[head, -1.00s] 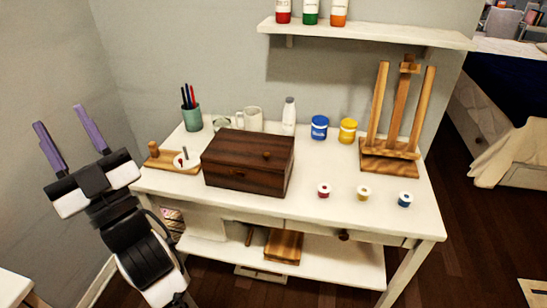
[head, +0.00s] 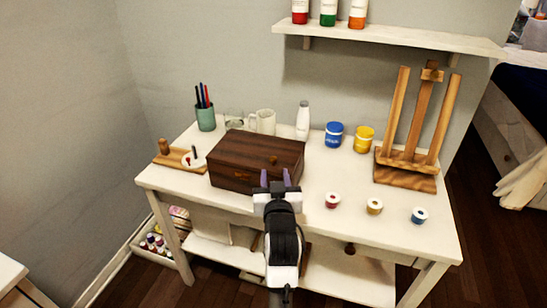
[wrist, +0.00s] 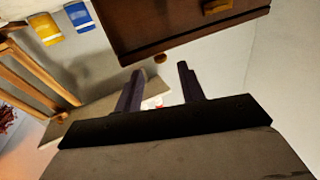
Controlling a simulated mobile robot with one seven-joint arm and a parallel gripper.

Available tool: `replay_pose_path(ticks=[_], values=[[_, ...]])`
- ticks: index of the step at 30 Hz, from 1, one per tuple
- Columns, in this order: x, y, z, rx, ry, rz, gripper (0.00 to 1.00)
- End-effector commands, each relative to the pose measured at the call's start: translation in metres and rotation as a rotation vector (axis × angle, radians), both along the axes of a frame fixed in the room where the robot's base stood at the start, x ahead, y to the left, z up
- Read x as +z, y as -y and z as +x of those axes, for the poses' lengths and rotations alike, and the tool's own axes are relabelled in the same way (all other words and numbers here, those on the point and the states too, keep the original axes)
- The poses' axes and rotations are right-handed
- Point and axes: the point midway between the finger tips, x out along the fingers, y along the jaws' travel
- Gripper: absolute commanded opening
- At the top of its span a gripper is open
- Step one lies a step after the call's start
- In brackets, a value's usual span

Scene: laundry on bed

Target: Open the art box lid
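The art box (head: 240,176) is a dark brown wooden box on the white table, with its lid (head: 262,148) shut. A small round knob (head: 273,160) sits on the lid near its right front. My gripper (head: 275,178) is in front of the right part of the box, with its two purple fingers pointing toward it. In the wrist view the fingers (wrist: 158,88) are apart with nothing between them. The box (wrist: 180,22) fills the top of that view, with a brass-coloured clasp (wrist: 217,6) on it. I cannot tell whether the fingers touch the box.
On the white table (head: 320,235), a cup of pens (head: 205,112), a mug (head: 264,121) and a white bottle (head: 303,119) stand behind the box. Blue (head: 334,134) and yellow (head: 364,139) jars and a wooden easel (head: 412,150) stand right. Small paint pots (head: 375,206) line the front right.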

Motion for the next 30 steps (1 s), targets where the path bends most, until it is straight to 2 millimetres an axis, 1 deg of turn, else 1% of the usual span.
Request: replay_pose_path(ticks=[1,3,6,10,15,23,24,25,30], values=[[0.003,-0.001,0.012,0.001,0.002,-0.002,0.39],[0.003,-0.002,0.027,0.001,0.0,-0.002,0.39],[0.003,-0.004,0.045,0.002,0.001,0.0,0.39],[0.002,-0.005,0.062,0.002,0.001,0.0,0.39],[0.001,-0.005,0.072,0.001,0.001,-0.001,0.39],[0.0,-0.005,0.074,0.001,0.002,-0.001,0.39],[0.0,-0.005,0.074,0.001,0.002,-0.001,0.38],[0.0,-0.005,0.074,0.001,0.002,0.0,0.34],[0.0,-0.005,0.074,0.001,0.002,0.0,0.12]])
